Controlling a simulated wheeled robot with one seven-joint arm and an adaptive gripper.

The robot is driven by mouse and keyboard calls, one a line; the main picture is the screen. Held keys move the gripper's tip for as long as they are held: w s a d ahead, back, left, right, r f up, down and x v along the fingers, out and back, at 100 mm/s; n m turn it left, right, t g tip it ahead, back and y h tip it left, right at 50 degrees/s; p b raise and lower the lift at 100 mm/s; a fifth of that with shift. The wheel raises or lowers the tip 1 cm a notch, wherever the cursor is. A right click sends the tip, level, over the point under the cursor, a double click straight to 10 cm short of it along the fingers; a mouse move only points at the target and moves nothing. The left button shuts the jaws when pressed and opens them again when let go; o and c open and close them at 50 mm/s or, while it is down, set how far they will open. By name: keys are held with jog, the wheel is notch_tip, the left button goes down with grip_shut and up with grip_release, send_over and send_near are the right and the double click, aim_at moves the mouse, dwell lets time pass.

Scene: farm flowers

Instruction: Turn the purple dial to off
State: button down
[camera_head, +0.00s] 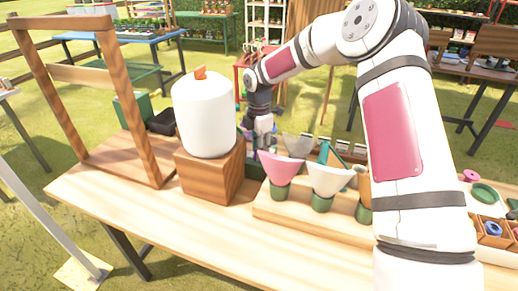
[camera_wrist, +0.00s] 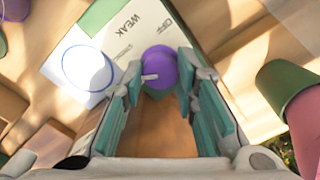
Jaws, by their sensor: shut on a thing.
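The purple dial (camera_wrist: 160,67) is a round knob with a short white pointer mark that points left in the wrist view. It sits on a pale label plate (camera_wrist: 130,40) printed "WEAK" and, to the right, "OFF". My gripper (camera_wrist: 158,85) has its teal fingers on either side of the dial and is shut on it.
A white canister (camera_head: 203,115) on a wooden block stands left of my gripper. Pink and white cones (camera_head: 281,167) in green holders stand close on the right. A green pot (camera_wrist: 290,85) lies right of the fingers. The table's front left is clear.

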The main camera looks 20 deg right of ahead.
jog(key=m+b, duration=0.1)
jog(key=m, duration=0.3)
jog(key=m+b, duration=0.1)
jog(key=m, duration=0.3)
jog(key=m+b, duration=0.1)
jog(key=m, duration=0.4)
jog(key=shift+f, duration=0.1)
jog(key=shift+m, duration=1.9)
jog(key=c, duration=1.2)
grip_release()
jog(key=shift+c, duration=0.2)
jog(key=shift+a, duration=0.1)
